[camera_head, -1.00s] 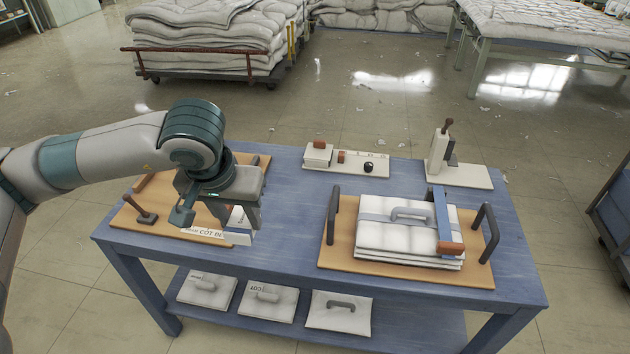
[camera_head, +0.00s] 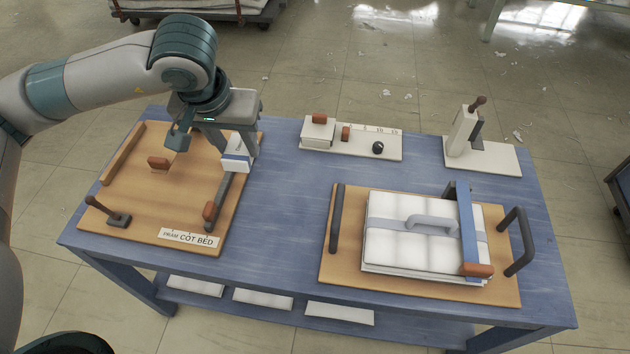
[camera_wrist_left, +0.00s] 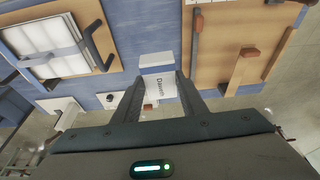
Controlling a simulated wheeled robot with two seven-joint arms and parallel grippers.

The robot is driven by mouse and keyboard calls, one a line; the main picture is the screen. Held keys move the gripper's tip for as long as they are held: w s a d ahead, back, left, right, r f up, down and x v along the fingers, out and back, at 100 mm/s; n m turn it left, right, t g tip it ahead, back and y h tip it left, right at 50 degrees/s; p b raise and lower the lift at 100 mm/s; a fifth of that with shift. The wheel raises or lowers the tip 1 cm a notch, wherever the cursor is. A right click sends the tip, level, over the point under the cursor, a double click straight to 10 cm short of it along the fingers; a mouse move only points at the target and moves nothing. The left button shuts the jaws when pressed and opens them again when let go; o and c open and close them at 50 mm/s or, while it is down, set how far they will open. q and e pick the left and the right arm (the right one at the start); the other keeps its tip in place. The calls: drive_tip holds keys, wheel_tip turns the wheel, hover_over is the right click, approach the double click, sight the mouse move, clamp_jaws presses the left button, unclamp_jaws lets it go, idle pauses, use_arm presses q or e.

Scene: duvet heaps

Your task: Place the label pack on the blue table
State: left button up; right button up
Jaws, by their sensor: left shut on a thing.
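My left gripper (camera_head: 232,150) is shut on the label pack (camera_head: 237,158), a small white block with a blue band. The pack is at the back right corner of the left wooden board, by the bare blue tabletop. The head view does not show clearly whether it touches anything. In the left wrist view the pack (camera_wrist_left: 161,88) sits between the fingertips, with printed letters on its white face. The blue table (camera_head: 285,215) spreads below and beside it. My right gripper is not in view.
A second board (camera_head: 345,265) holds a strapped white quilted stack (camera_head: 400,250). A control panel (camera_head: 350,142) and a white stand (camera_head: 485,155) are behind. The tabletop between the boards is clear.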

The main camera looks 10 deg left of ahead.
use_arm(q)
drive_tip(key=shift+r, duration=0.1)
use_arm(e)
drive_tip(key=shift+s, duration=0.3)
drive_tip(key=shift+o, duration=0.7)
